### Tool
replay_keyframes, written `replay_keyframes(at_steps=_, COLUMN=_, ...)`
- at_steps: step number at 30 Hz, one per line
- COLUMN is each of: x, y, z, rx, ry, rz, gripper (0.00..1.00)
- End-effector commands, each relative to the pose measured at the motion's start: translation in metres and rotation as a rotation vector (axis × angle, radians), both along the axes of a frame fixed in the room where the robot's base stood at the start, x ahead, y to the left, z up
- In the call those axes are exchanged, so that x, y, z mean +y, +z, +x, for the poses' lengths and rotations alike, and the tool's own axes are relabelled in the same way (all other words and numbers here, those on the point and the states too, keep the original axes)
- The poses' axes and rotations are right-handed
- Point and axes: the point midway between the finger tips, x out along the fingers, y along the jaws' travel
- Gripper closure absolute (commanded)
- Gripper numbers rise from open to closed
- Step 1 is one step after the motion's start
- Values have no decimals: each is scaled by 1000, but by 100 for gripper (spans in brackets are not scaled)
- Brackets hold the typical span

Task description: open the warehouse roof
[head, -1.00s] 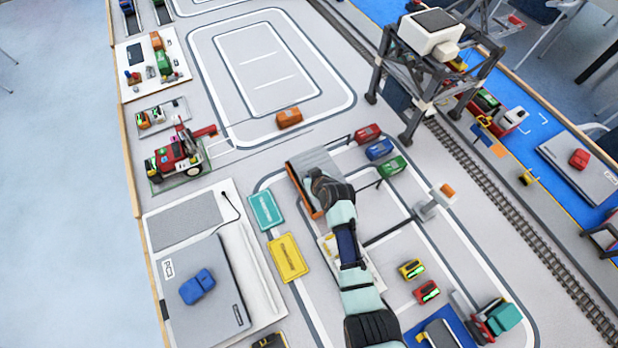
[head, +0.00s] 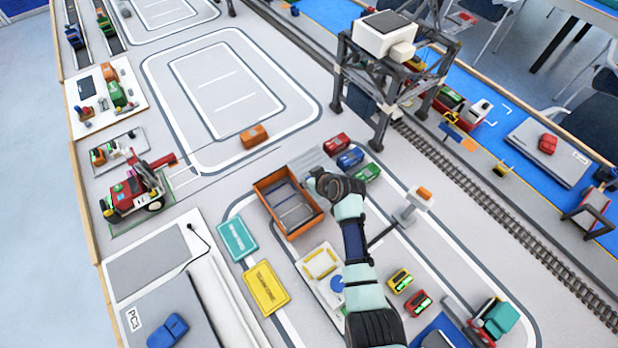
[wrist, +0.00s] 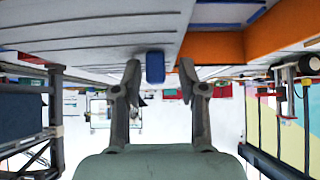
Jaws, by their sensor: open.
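The warehouse (head: 268,208) is an orange-walled box in the middle of the head view. Its top is largely uncovered, and its grey interior shows. The grey ribbed roof (head: 313,163) is off to the box's right, partly hidden by my gripper. The roof also shows at the top left of the wrist view (wrist: 75,35), beside an orange wall (wrist: 218,45). My gripper (wrist: 159,68) is open, its fingers either side of a small blue block (wrist: 155,67) at the roof's edge. I cannot tell whether the fingers touch it. In the head view my gripper's fingertips are hidden.
Red (head: 337,144), blue (head: 350,157) and green (head: 367,173) containers stand close behind my gripper. A dark gantry crane (head: 385,40) rises beyond them. Teal (head: 238,239) and yellow (head: 266,288) plates lie left of the warehouse. Open floor lies around the orange container (head: 254,136).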

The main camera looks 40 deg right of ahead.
Motion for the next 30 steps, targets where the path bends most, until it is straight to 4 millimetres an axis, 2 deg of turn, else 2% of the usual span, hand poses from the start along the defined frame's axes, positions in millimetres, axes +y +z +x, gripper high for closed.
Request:
replay_keyframes(at_steps=11, x=0, y=7, z=-6, rx=-2, ry=-1, rz=0, gripper=56)
replay_keyframes(at_steps=24, x=7, y=74, z=-73, rx=-3, ry=-1, rz=-2, gripper=56)
replay_keyframes(at_steps=30, x=9, y=85, z=-84, rx=0, ry=-1, rz=0, gripper=56)
